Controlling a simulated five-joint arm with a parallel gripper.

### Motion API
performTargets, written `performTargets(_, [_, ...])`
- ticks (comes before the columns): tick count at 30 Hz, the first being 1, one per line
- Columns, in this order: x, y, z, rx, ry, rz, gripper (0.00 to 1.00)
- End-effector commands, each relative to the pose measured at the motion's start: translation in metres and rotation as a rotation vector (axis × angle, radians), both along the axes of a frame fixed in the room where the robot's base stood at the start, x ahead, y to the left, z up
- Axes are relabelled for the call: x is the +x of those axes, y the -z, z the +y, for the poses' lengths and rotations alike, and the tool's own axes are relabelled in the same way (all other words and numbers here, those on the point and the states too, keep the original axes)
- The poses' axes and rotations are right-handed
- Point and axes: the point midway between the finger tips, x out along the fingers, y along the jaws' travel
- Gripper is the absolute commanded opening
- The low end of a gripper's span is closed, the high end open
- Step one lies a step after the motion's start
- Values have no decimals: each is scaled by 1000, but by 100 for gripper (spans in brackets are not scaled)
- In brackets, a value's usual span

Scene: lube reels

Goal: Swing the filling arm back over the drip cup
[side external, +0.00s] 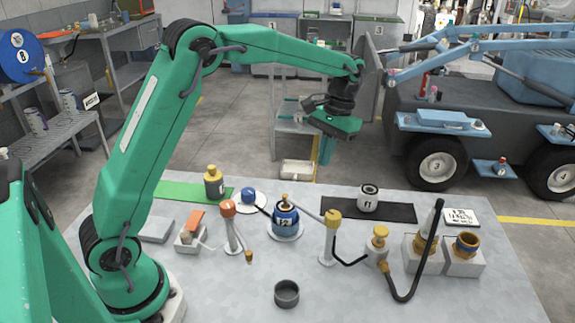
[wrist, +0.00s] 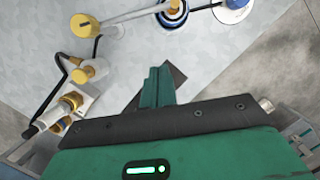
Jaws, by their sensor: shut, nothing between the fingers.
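The filling arm is a pale bar on a white post with a yellow head (side external: 333,219). Its bar reaches left, with its nozzle end over a blue reel-like can (side external: 286,220) marked 12. In the wrist view the yellow head (wrist: 84,26) is at upper left and the bar runs to the blue can (wrist: 172,14) at the top edge. The drip cup, apparently the dark grey open cup (side external: 287,293), stands at the front of the table, apart from the bar; I do not see it in the wrist view. My gripper (side external: 325,152) is shut and empty, pointing down beyond the table's back edge.
A second post with an orange head (side external: 228,208) stands left of the blue can. A white can (side external: 368,199) sits on a black mat (side external: 402,212). A yellow-topped fitting (side external: 377,243) and hosed blocks stand right. The front table around the cup is clear.

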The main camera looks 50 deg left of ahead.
Motion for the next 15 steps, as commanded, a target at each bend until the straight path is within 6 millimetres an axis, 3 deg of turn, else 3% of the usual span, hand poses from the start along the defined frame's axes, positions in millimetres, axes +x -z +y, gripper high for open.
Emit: performTargets(15, [-17, 64, -3, 1, 0, 4, 0])
